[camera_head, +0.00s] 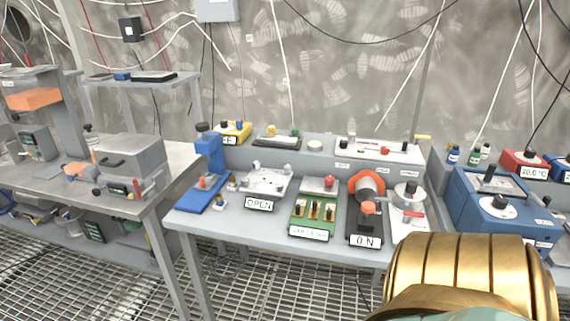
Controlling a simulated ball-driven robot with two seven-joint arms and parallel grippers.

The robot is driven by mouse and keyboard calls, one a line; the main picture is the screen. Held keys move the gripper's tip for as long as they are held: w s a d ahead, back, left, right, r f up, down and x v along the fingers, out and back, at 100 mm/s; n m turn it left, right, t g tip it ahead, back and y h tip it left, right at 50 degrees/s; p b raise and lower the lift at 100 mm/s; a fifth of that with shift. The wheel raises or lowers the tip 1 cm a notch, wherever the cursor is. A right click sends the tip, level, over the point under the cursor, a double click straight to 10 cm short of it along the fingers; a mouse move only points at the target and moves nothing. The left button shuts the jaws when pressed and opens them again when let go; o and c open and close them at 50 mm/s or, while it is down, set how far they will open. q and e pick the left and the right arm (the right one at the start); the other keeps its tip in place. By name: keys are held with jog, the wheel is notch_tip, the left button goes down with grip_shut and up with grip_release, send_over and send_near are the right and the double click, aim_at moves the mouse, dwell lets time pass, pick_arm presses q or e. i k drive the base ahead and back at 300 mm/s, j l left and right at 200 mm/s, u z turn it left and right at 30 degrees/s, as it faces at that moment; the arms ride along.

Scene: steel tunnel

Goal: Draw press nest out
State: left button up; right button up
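A small blue upright device that looks like a press (209,152) stands at the left end of the middle bench. Its blue base plate (192,204) reaches toward the bench's front edge. A small orange-topped piece (203,183) sits on the base below the head; I cannot tell for sure whether it is the nest or how far in it sits. Neither of my grippers is in view. A gold ribbed part of what looks like my own arm fills the lower right corner.
Right of the press are a white fixture (268,179) with an "OPEN"-like sign, a green block (313,219), an orange ring device (366,186) marked "ON" and a blue instrument (502,208). A grey bench (160,185) with a metal box (130,160) stands left. The floor is grating.

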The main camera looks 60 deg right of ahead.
aim_at(207, 183)
jog(key=z, duration=1.35)
jog(key=k+l, duration=0.05)
